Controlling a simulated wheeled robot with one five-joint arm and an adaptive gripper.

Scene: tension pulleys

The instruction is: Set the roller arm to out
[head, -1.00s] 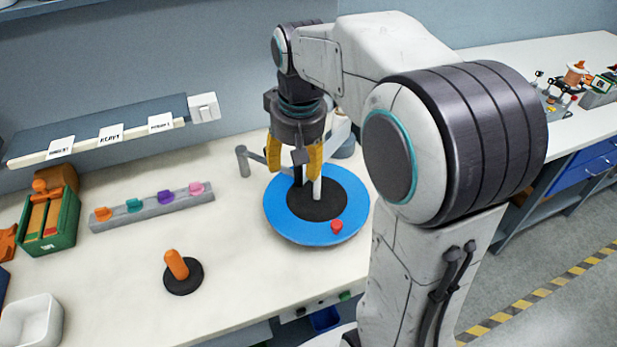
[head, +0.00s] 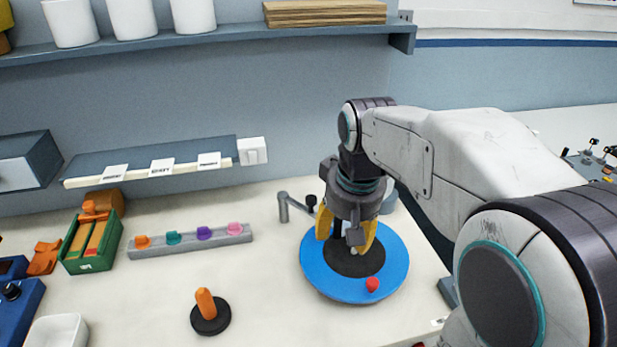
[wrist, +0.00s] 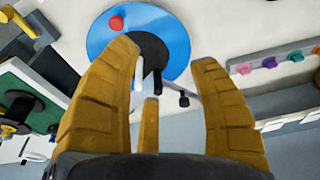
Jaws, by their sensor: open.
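A blue round disc (head: 315,272) with a black centre and a red knob (head: 372,284) lies on the white bench. A grey post with a thin arm (head: 284,208), which looks like the roller arm, stands at its back left. The thin arm points right towards the disc and has a black knob (head: 311,201) near its end. My gripper (head: 346,235) is open above the disc, its yellow fingers pointing down. In the wrist view the disc (wrist: 100,38) lies beyond my open gripper (wrist: 167,55). A white post (wrist: 138,74) shows between the fingers. The arm's far end is partly hidden.
A grey rail (head: 190,243) with coloured knobs, a green box (head: 72,262) and an orange peg on a black base (head: 210,318) are to the left. A labelled ledge (head: 150,172) is behind. The bench between rail and disc is clear.

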